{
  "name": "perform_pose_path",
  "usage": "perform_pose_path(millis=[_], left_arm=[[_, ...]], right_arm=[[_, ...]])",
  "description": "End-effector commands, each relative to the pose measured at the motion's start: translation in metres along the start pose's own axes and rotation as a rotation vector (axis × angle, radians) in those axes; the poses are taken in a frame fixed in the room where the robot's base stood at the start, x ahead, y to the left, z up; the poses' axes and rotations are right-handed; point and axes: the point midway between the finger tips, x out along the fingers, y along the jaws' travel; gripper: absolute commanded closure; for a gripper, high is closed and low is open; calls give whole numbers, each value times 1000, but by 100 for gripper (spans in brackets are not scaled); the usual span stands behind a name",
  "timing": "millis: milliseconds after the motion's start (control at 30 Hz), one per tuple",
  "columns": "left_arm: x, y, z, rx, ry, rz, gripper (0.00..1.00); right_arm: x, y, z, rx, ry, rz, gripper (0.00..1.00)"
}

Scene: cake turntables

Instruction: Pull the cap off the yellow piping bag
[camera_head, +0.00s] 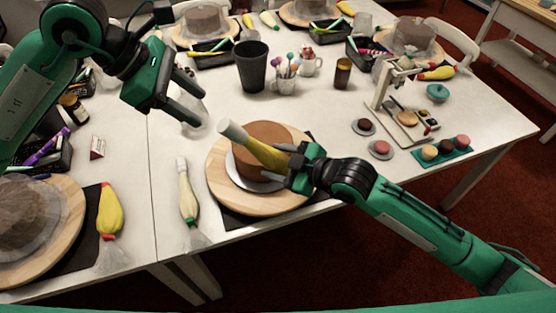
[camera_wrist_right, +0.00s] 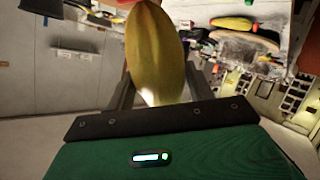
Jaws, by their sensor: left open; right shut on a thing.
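The yellow piping bag (camera_head: 264,152) is held by my right gripper (camera_head: 290,165), tilted with its tip up to the left, above a brown cake (camera_head: 268,134). The bag also fills the middle of the right wrist view (camera_wrist_right: 156,50), between the fingers. A whitish cap (camera_head: 232,131) is on the bag's upper left end. My left gripper (camera_head: 190,100) is open and empty, up and to the left of the cap and apart from it.
The cake stands on a round wooden turntable (camera_head: 216,182). A pale piping bag (camera_head: 187,193) and a yellow, red-tipped bag (camera_head: 109,210) lie to the left. A dark cup (camera_head: 252,68) and a cup of colourful tools (camera_head: 285,82) stand behind. A small scale stand (camera_head: 402,125) is at right.

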Motion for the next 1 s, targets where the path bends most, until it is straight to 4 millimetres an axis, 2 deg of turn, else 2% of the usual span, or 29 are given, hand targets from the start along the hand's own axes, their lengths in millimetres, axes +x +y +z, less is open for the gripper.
perform_pose_path(millis=[600, 800, 1000], left_arm=[[76, -1, 0, 0, -1, -4, 52], [86, -1, 0, 1, -2, -3, 52], [87, 0, 0, 1, -1, -2, 52]], right_arm=[[0, 0, -1, 0, 2, 1, 57], [0, 0, -1, 0, 2, 1, 57], [0, 0, -1, 0, 2, 1, 57]])
